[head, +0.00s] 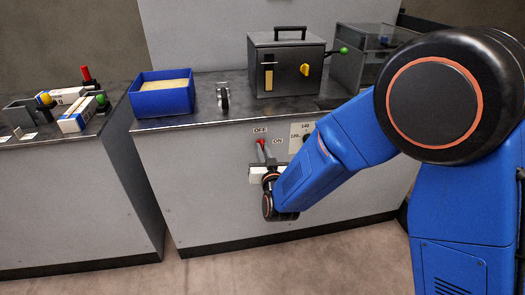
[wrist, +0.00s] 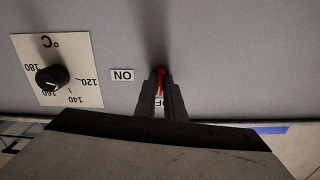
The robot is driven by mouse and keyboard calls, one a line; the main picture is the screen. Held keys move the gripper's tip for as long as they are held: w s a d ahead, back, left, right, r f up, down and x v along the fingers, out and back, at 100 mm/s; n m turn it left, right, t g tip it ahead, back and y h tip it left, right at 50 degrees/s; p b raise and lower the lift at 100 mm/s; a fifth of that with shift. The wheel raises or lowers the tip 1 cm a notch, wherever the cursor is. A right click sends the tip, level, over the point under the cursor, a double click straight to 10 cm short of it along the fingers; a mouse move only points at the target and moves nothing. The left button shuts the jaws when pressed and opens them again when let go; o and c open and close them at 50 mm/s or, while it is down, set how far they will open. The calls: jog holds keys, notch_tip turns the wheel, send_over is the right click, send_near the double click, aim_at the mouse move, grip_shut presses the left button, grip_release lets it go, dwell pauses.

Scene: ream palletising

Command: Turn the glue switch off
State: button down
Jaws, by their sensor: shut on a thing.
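The glue switch is a small red-tipped lever (head: 261,142) on the grey front of the right cabinet. Its red part (wrist: 161,76) also shows between my fingers in the wrist view, which is upside down. The OFF label (head: 260,130) is just above the red tip, and the ON label (head: 277,141) is to its right. The lever appears to point toward OFF. My gripper (head: 264,152) reaches the panel from below. In the wrist view my gripper (wrist: 160,82) is shut on the lever, and its fingers partly hide the OFF label.
A temperature dial (wrist: 52,79) with a scale plate sits close beside the switch. The floor before the cabinet is clear.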

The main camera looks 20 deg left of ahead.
jog(key=shift+f+n, duration=0.1)
jog(key=shift+n, duration=0.8)
jog(key=c, duration=1.8)
grip_release()
jog(key=shift+c, duration=0.2)
jog(key=shift+s+d, duration=0.1)
